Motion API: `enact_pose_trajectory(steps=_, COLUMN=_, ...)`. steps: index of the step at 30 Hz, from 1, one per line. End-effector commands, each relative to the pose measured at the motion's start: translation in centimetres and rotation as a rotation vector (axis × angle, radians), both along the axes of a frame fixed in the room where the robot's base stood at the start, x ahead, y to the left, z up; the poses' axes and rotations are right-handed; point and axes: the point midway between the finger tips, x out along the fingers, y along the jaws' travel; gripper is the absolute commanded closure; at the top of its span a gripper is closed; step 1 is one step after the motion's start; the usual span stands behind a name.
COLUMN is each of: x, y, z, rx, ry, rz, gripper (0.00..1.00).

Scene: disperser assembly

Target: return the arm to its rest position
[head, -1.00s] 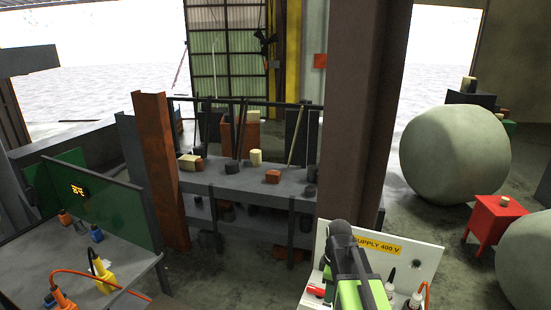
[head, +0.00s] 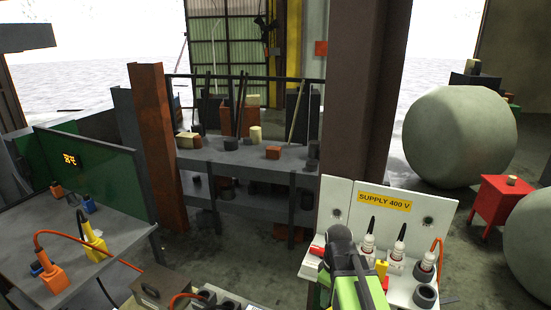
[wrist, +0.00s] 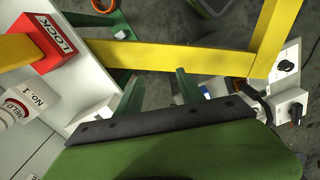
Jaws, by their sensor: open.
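My arm (head: 356,280) shows green and grey at the bottom of the head view, in front of the white "SUPPLY 400 V" panel. The arm hides part of the panel's shelf, and my fingertips cannot be made out there. In the wrist view my gripper (wrist: 156,84) is open, with its two dark green fingers apart and nothing between them. A yellow bar (wrist: 150,52) crosses the picture just beyond the fingertips. A red LOCK block (wrist: 44,42) is at the upper left of the wrist view.
The supply panel (head: 349,219) carries several plugs and sockets. A table (head: 105,225) with orange and yellow connectors stands left. A grey workbench (head: 228,158) stands behind, between a rusty post (head: 160,165) and a brown column (head: 360,90). A large sphere (head: 460,137) and red stool (head: 502,198) are right.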

Motion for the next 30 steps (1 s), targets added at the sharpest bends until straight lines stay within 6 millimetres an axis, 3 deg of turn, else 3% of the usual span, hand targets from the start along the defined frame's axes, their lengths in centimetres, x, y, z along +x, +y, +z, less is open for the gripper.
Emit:
enact_pose_trajectory(steps=1, x=-0.8, y=0.1, z=-3.1, rx=0.0, ry=0.0, rz=-0.083, gripper=0.55)
enact_pose_trajectory(steps=3, x=-1.7, y=0.1, z=-4.4, rx=0.0, ry=0.0, rz=-0.236, gripper=0.55)
enact_pose_trajectory(steps=13, x=-2.9, y=0.2, z=-3.8, rx=0.0, ry=0.0, rz=-0.808, gripper=0.55)
enact_pose_trajectory(steps=17, x=-2.9, y=0.2, z=-3.8, rx=0.0, ry=0.0, rz=-0.879, gripper=0.55)
enact_pose_trajectory(steps=30, x=-2.9, y=0.2, z=-3.8, rx=0.0, ry=0.0, rz=-0.879, gripper=0.55)
